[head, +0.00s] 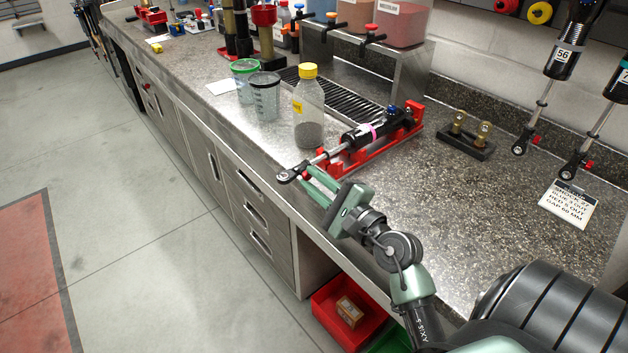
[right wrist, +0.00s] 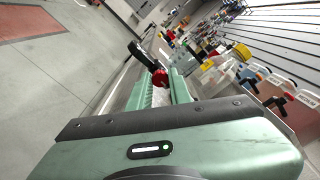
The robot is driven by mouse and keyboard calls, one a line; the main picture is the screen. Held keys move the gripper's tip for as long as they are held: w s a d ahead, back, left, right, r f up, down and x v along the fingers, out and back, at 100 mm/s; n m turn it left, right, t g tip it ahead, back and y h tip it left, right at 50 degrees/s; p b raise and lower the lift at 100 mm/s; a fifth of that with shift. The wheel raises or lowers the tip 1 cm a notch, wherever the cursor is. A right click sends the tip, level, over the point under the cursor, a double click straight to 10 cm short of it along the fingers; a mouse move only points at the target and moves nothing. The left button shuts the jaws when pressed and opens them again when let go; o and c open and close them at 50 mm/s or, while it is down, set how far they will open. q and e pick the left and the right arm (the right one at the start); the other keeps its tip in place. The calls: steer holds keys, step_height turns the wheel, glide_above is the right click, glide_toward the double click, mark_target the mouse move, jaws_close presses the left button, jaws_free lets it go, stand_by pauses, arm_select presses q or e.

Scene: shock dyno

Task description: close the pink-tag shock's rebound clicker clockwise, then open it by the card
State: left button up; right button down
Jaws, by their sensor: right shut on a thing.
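The pink-tag shock (head: 358,136) lies in a red cradle (head: 398,136) near the bench's front edge. Its pink band (head: 374,131) is around the black body, and its shaft and eye end (head: 287,176) point to the lower left. My right gripper (head: 309,174) is at that eye end, its fingers shut on the red rebound clicker (right wrist: 160,78), which shows between the fingertips in the right wrist view. The fingers hide part of the knob in the head view. A printed card (head: 568,204) lies on the bench at the right; its small text is hard to read. My left gripper is not in view.
A yellow-capped bottle (head: 309,112) stands close behind the shock, with two cups (head: 264,97) to its left. A small block with brass fittings (head: 467,136) sits to the right. Shocks hang at the wall (head: 563,55). The bench front right is clear.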

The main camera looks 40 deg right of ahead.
steer(key=shift+r+m+p, duration=0.1)
steer(key=shift+m+p, duration=0.75)
steer(key=shift+m, duration=0.05)
steer(key=m+p, duration=0.2)
steer(key=m, duration=0.1)
steer(key=shift+m+p, duration=0.3)
steer(key=shift+p, duration=0.05)
steer(key=m+p, duration=0.4)
steer(key=m, duration=0.2)
steer(key=m+p, duration=0.1)
steer(key=m, duration=0.2)
steer(key=shift+p, duration=0.35)
steer(key=shift+d+m+p, duration=0.1)
steer(key=shift+m+p, duration=0.35)
steer(key=shift+m, duration=1.15)
